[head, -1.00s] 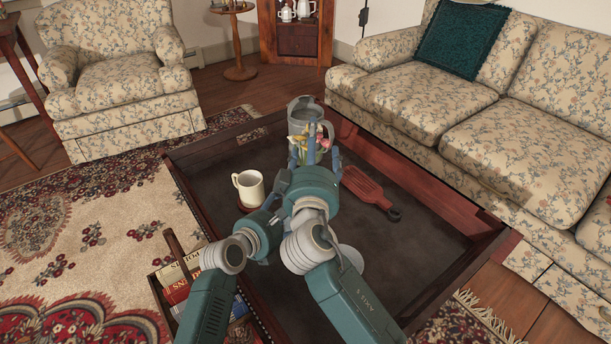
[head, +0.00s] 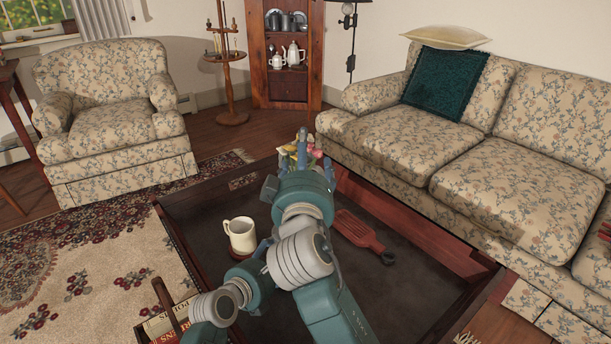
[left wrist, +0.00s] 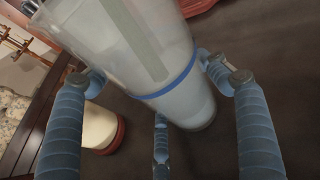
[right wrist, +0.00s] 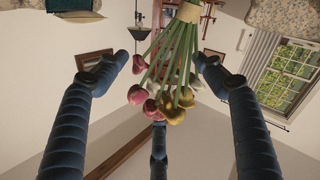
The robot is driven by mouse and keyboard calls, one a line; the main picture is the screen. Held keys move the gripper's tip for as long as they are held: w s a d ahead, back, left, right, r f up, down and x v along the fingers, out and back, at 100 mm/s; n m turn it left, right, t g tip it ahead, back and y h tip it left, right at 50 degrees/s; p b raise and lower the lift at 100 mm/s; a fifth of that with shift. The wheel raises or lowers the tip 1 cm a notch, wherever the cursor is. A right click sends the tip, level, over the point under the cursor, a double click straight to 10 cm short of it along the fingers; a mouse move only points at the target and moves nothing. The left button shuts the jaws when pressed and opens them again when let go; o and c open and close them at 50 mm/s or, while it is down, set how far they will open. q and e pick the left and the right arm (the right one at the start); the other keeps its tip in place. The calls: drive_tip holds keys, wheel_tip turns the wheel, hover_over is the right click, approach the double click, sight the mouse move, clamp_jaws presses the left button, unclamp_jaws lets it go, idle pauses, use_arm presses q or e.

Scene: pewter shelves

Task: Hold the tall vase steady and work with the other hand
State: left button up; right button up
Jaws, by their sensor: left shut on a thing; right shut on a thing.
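The tall vase (left wrist: 165,50), translucent with a blue band, fills the top of the left wrist view. My left gripper (left wrist: 155,75) has its fingers around it and is shut on it. In the head view the vase and most of the left gripper are hidden behind my right arm. My right gripper (head: 312,155) is shut on a bunch of flowers (head: 292,152). The right wrist view is upside down. It shows the green stems (right wrist: 172,50) and pink and yellow heads (right wrist: 160,100) between the fingers of the right gripper (right wrist: 162,65).
A red slotted paddle (head: 358,230) lies to the right. A book box (head: 165,325) is at lower left. The sofa (head: 390,155) borders the table's right side.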

drive_tip(key=shift+n+t+y, duration=0.4)
drive_tip(key=shift+n+y, duration=0.3)
drive_tip(key=shift+y, duration=0.1)
drive_tip(key=r, duration=0.3)
drive_tip(key=a+r, duration=0.1)
drive_tip(key=r, duration=0.5)
drive_tip(key=shift+s+a, duration=0.15)
drive_tip(key=shift+s, duration=0.2)
wheel_tip(320, 180, up, 8)
drive_tip(key=s+a+n+y, duration=0.2)
drive_tip(key=n, duration=0.1)
wheel_tip(320, 180, down, 19)
drive_tip(key=shift+s+f+t, duration=0.15)
drive_tip(key=shift+s+t, duration=0.05)
drive_tip(key=shift+t, duration=0.2)
drive_tip(key=shift+a, duration=0.1)
drive_tip(key=o, duration=2)
drive_tip(key=shift+o, duration=1.1)
drive_tip(key=shift+f, duration=0.1)
